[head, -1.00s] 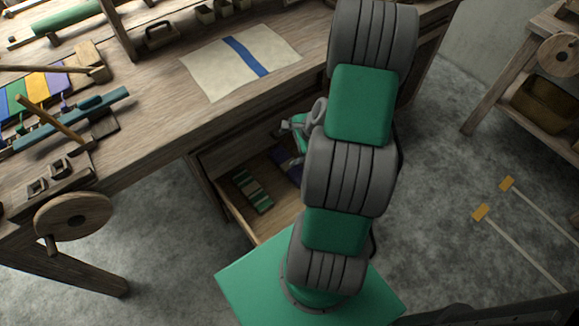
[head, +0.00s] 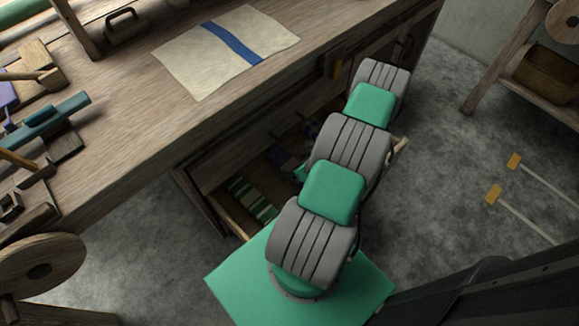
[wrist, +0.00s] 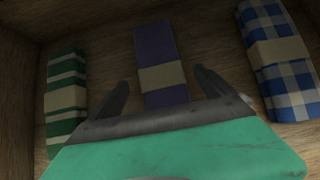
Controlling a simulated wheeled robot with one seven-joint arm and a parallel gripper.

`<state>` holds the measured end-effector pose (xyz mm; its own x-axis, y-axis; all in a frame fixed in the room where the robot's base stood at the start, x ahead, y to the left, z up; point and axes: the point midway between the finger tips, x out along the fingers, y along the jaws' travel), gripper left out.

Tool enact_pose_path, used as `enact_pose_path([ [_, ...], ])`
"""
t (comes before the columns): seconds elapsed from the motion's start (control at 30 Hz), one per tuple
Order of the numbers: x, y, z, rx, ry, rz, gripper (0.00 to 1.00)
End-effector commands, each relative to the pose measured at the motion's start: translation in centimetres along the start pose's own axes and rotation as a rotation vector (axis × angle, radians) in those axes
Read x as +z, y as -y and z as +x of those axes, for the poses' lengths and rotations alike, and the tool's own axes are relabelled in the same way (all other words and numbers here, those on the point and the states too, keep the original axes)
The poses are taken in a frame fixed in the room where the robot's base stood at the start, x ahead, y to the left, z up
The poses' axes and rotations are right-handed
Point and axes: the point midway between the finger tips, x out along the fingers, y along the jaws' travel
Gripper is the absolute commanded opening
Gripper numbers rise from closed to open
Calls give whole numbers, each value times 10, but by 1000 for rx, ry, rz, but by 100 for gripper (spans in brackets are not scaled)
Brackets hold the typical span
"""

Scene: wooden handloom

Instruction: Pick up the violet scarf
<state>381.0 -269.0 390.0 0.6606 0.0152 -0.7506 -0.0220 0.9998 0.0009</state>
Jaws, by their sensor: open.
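The violet scarf (wrist: 154,56), folded with a beige band around it, lies in an open wooden drawer in the wrist view. It lies between a green-and-white striped scarf and a blue-and-white checked scarf. My gripper (wrist: 163,80) is open and empty. Its two dark fingers stand apart on either side of the violet scarf's near part, and the scarf's near end is hidden behind the gripper's body. In the head view a part of the violet scarf (head: 279,156) shows left of my arm, which hides most of my gripper.
The green striped scarf (wrist: 66,105) lies left and the blue checked scarf (wrist: 279,62) right, near the drawer walls. The drawer (head: 233,217) is pulled out under the workbench (head: 130,120). A cream cloth with a blue stripe (head: 180,65) lies on the bench top.

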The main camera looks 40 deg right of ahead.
Motion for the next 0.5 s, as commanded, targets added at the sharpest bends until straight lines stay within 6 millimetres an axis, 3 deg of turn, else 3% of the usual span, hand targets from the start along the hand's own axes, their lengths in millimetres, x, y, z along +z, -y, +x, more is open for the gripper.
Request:
enact_pose_path([
  [0.1,-5,0,26,5,-1,-4,93],
  [0.2,-3,0,38,4,0,-4,93],
  [0.43,-2,1,41,2,0,-4,93],
  [0.5,-2,1,41,2,0,-4,89],
])
